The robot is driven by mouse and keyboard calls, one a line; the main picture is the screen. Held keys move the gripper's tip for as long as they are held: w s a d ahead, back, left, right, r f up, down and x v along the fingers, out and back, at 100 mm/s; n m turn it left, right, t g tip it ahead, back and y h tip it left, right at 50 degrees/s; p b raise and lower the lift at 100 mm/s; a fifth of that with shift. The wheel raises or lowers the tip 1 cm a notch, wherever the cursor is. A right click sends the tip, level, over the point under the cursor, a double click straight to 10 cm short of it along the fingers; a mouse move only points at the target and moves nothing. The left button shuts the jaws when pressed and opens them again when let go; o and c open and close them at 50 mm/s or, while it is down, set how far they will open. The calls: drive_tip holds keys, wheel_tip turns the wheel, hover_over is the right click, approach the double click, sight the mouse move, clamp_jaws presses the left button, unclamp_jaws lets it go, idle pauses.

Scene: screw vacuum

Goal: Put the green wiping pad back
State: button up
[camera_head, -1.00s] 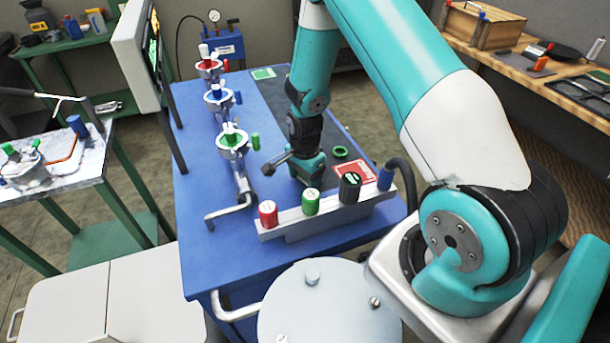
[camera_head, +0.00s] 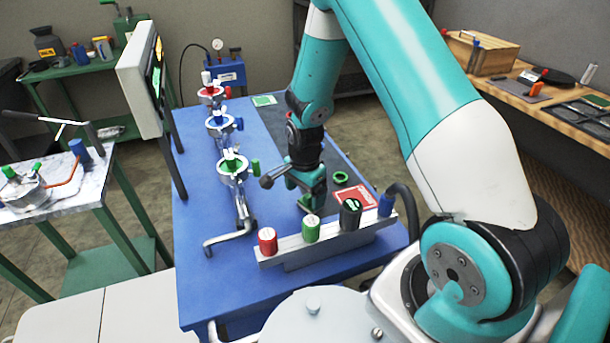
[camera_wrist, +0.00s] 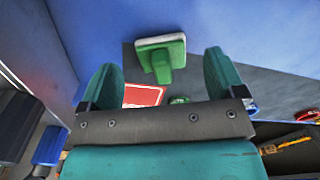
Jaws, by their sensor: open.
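The green wiping pad (camera_wrist: 160,52) has a pale base and an upright green grip. In the wrist view it lies on the blue table, ahead of and between my two green fingers. My gripper (camera_wrist: 160,75) is open with nothing held between the fingers. In the head view my gripper (camera_head: 312,190) points down close over the table, behind the bottle rack. A bit of green at its fingertips seems to be the pad (camera_head: 304,204), mostly hidden by the gripper. A green square with a pale border (camera_head: 264,100) lies at the table's back edge.
A pale rack (camera_head: 330,241) with red, green, black and blue caps stands at the front. A red card (camera_head: 352,197) and green ring (camera_head: 341,178) lie right of the gripper. Clamp holders (camera_head: 232,168) and a monitor (camera_head: 143,75) stand left. The blue table (camera_head: 195,200) is clear between.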

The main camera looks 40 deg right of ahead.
sight(305, 205)
drive_tip(key=s+a+r+n+y, duration=0.15)
drive_tip(key=a+r+n, duration=0.4)
drive_tip(key=r, duration=0.85)
drive_tip(key=s+a+r+n+y, duration=0.1)
drive_tip(key=s+a+r+n, duration=0.5)
drive_tip(key=s+n, duration=0.3)
drive_tip(key=s+a+r+n+y, duration=0.2)
drive_tip(key=s+a+r+n, duration=0.4)
drive_tip(key=s+a+n, duration=0.3)
drive_tip(key=shift+s+a+b, duration=0.15)
drive_tip(key=shift+s+b, duration=0.25)
drive_tip(key=shift+s, duration=0.85)
drive_tip(key=shift+n, duration=0.25)
